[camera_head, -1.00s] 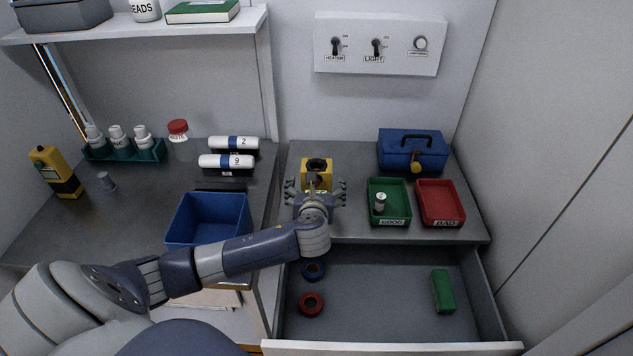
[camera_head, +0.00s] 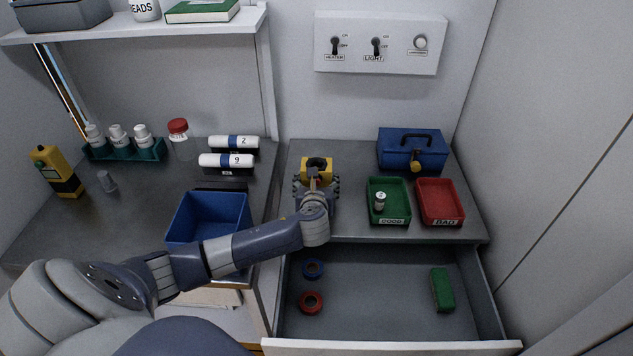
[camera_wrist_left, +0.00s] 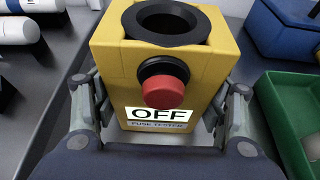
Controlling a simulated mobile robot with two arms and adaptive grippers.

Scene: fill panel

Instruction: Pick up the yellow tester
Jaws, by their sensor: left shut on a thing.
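The yellow tester (camera_head: 317,164) is a box on the right-hand counter, left of the green tray. In the left wrist view the yellow tester (camera_wrist_left: 212,58) fills the middle, upright, with a black ring on top, a red button and a label reading OFF. My left gripper (camera_head: 316,184) is shut on it, with one finger at each side of the box in the wrist view (camera_wrist_left: 160,110). The tester's underside is hidden, so I cannot tell whether it touches the counter. My right gripper is not in view.
Green tray (camera_head: 372,205) with a small white item and red tray (camera_head: 440,219) stand right of the tester. A blue toolbox (camera_head: 405,153) is behind them. Below, an open drawer (camera_head: 375,310) holds tape rolls and a green block. A blue bin (camera_head: 208,220) stands left.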

